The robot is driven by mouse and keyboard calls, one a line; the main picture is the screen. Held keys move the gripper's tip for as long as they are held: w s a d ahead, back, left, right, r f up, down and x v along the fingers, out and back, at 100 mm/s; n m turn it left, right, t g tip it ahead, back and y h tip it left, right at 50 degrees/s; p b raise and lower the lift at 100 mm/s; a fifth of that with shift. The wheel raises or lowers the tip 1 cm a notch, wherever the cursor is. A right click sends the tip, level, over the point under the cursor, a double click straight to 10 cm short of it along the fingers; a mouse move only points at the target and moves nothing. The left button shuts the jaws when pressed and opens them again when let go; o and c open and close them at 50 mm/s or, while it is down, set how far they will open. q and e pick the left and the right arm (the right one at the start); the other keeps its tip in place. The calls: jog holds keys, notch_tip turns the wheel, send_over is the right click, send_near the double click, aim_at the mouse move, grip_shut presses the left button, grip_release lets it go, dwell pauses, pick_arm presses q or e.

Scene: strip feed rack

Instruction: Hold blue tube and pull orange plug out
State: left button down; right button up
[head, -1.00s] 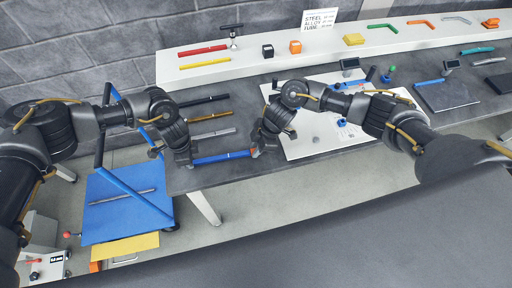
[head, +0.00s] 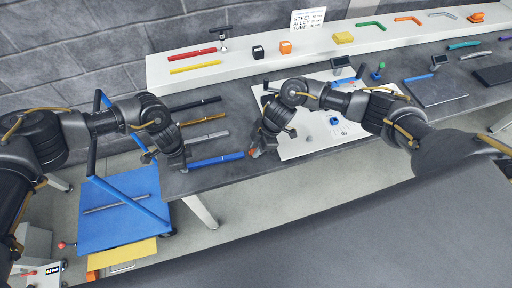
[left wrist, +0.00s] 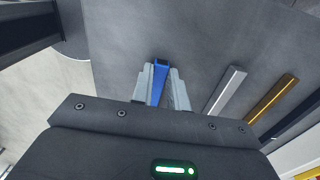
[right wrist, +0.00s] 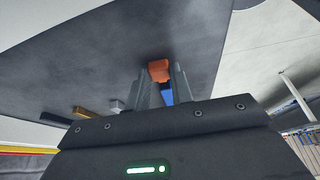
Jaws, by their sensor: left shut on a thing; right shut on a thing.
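The blue tube (head: 217,160) lies along the front edge of the grey table in the head view. My left gripper (head: 184,166) is shut on its left end. In the left wrist view, the blue tube (left wrist: 160,76) sits between the two fingers. My right gripper (head: 254,154) is at the tube's right end, shut on the orange plug (right wrist: 159,70), which shows between its fingertips in the right wrist view. In the head view a small gap seems to lie between tube end and plug.
Black, brown and grey bars (head: 208,136) lie behind the blue tube. A white board (head: 318,140) lies to the right, under my right arm. A white shelf (head: 215,78) runs along the back. A blue cart (head: 110,230) stands below at the left.

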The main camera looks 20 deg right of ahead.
jog(key=v, duration=0.7)
jog(key=shift+r, duration=0.3)
dwell(0.4)
jog(key=shift+d, duration=0.15)
pick_arm(q)
jog(key=c, duration=1.6)
grip_release()
jog(key=shift+r, duration=0.75)
jog(key=shift+o, duration=0.4)
